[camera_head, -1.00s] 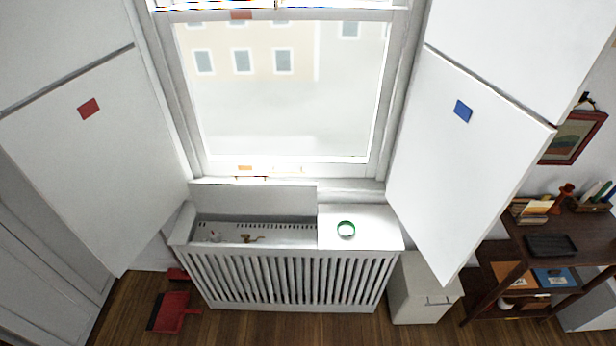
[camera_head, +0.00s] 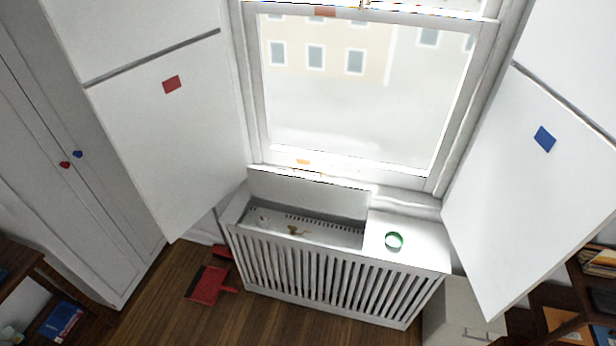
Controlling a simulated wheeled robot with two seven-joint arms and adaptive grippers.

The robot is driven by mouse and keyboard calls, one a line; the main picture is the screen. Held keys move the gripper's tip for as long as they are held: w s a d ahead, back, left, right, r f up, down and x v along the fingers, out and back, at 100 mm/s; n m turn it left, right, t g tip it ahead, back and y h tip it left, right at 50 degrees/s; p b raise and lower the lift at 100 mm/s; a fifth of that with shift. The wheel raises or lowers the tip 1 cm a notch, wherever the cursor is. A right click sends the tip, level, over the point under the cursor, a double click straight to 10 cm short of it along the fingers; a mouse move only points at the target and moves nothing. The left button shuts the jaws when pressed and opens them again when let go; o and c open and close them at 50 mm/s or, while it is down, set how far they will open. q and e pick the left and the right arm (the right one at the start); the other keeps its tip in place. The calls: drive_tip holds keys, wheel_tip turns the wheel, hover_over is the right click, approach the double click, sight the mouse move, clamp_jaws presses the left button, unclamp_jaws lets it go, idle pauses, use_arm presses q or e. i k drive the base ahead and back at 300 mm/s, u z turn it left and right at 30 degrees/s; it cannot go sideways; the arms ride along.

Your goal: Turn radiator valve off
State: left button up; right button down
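A white slatted radiator cover (camera_head: 320,270) stands under the window. The left part of its top is open, with a raised panel (camera_head: 310,192) behind the opening. Inside the opening, a small brass-coloured valve (camera_head: 297,231) shows near the front slats. A small whitish fitting (camera_head: 263,221) sits at the left end of the opening. The radiator's perforated top (camera_head: 330,224) shows behind the valve. The valve's setting is too small to tell. Neither of my grippers is in view.
A green-rimmed ring or dish (camera_head: 394,241) sits on the cover's closed right top. Open white shutters (camera_head: 170,130) and (camera_head: 545,200) flank the window (camera_head: 365,90). A red dustpan (camera_head: 207,285) lies on the wooden floor (camera_head: 170,320). A white cabinet (camera_head: 465,315) stands right of the cover.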

sight(263, 222)
drive_tip(key=k, duration=0.5)
drive_tip(key=u, duration=0.75)
drive_tip(key=i, duration=1.15)
drive_tip(key=z, duration=0.1)
